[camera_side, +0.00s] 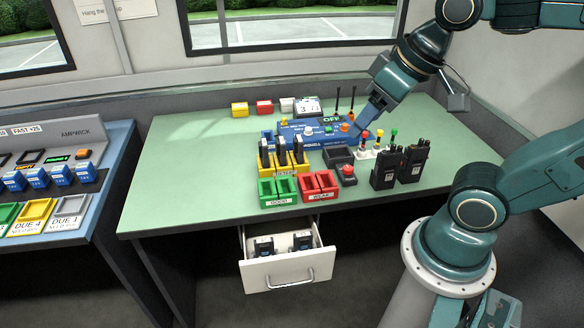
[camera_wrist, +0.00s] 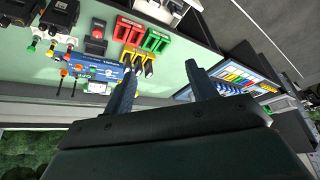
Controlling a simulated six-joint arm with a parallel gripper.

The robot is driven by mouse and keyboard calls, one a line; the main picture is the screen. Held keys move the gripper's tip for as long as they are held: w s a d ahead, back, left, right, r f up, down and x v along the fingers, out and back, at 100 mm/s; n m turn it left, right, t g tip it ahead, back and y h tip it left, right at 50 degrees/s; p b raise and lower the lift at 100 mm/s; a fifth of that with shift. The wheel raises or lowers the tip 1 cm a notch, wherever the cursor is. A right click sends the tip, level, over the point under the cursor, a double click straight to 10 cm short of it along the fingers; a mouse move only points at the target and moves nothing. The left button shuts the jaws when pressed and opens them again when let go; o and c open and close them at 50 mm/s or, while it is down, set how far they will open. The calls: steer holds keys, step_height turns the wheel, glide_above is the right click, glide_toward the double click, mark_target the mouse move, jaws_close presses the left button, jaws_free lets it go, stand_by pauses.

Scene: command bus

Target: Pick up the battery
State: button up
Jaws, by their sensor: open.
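Several dark upright packs that look like batteries (camera_side: 281,151) stand in a yellow tester rack (camera_side: 266,170) on the green table. They also show, small, in the wrist view (camera_wrist: 148,68). Two dark blue packs (camera_side: 264,247) lie in the open drawer (camera_side: 276,272) below the table. Several blue packs (camera_side: 50,177) sit in a charger on the left bench. I cannot tell which one is the battery. My gripper (camera_side: 362,126) is above the blue panel, right of the yellow rack. In the wrist view its two fingers (camera_wrist: 161,68) are apart with nothing held between them.
Green bins (camera_side: 278,190) and red bins (camera_side: 319,186) stand before the rack. A blue panel (camera_side: 310,133) with knobs and antennas is behind. A red button box (camera_side: 347,174) and two black radios (camera_side: 387,168) stand to the right. The table's left part is clear.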

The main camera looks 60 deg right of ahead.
steer(key=w+a+f+m+g, duration=0.2)
steer(key=w+f, duration=0.2)
steer(key=w, duration=0.4)
steer(key=m+g, duration=0.3)
steer(key=m, duration=0.3)
glide_above(264, 249)
steer(key=d, duration=0.1)
step_height(264, 249, down, 25)
steer(key=shift+w, duration=0.45)
steer(key=shift+f, duration=4.2)
steer(key=shift+d+f, duration=0.1)
steer(key=shift+f, duration=2.55)
